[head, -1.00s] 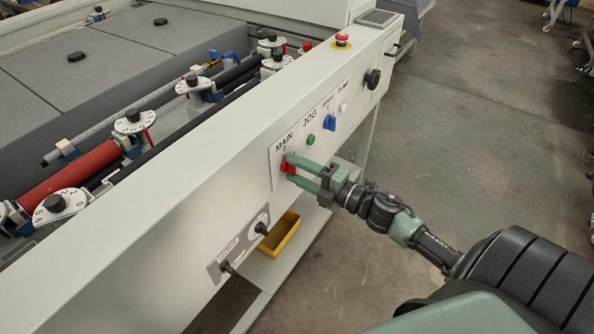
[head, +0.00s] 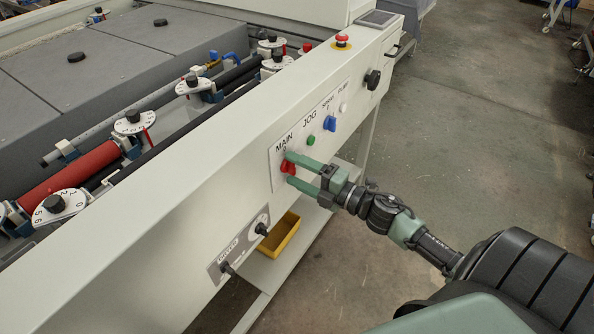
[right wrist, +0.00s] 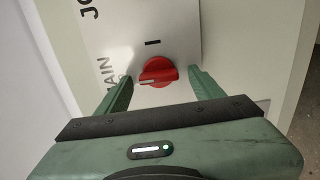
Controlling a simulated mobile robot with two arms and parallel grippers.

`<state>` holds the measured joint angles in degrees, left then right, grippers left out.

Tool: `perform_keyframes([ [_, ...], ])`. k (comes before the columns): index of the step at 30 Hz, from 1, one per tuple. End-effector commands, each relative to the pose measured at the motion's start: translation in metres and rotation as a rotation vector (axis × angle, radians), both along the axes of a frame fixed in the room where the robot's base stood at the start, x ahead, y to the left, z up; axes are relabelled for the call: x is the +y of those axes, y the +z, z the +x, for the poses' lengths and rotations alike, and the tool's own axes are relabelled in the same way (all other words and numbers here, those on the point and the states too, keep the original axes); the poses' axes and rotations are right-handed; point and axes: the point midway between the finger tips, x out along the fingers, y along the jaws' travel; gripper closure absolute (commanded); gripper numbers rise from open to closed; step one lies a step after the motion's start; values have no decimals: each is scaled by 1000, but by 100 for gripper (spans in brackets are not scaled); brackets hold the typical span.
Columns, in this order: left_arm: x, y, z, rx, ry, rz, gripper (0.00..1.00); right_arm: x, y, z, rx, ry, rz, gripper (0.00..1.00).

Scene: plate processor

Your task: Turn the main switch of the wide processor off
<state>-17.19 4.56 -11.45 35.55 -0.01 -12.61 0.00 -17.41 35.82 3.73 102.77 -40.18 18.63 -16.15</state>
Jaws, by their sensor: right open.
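The main switch is a red rotary knob (head: 287,167) on the white label plate (head: 275,172) of the wide processor's front panel, below the word MAIN. In the right wrist view the knob (right wrist: 158,72) lies with its white mark pointing left, toward the MAIN lettering and a partly hidden 0. The I mark is above the knob there. My right gripper (head: 289,169) is open, with one finger on each side of the knob. A gap shows between the knob and both fingers (right wrist: 160,88) in the wrist view. My left gripper is not in view.
A green button (head: 311,140), a blue knob (head: 329,123) and a black knob (head: 372,79) follow along the panel. A red emergency button (head: 342,38) sits on top. A yellow bin (head: 280,237) is below. Open floor lies to the right.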

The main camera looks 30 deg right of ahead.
Motion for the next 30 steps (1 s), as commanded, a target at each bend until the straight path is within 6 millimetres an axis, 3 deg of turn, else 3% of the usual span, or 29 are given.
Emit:
perform_keyframes([
  [5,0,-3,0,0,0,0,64,-5,-2,-11,2,-1,0,33],
  [17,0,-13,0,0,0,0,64,-27,-2,-66,3,0,1,33],
  [30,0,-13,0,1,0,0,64,-30,0,-72,0,0,0,33],
])
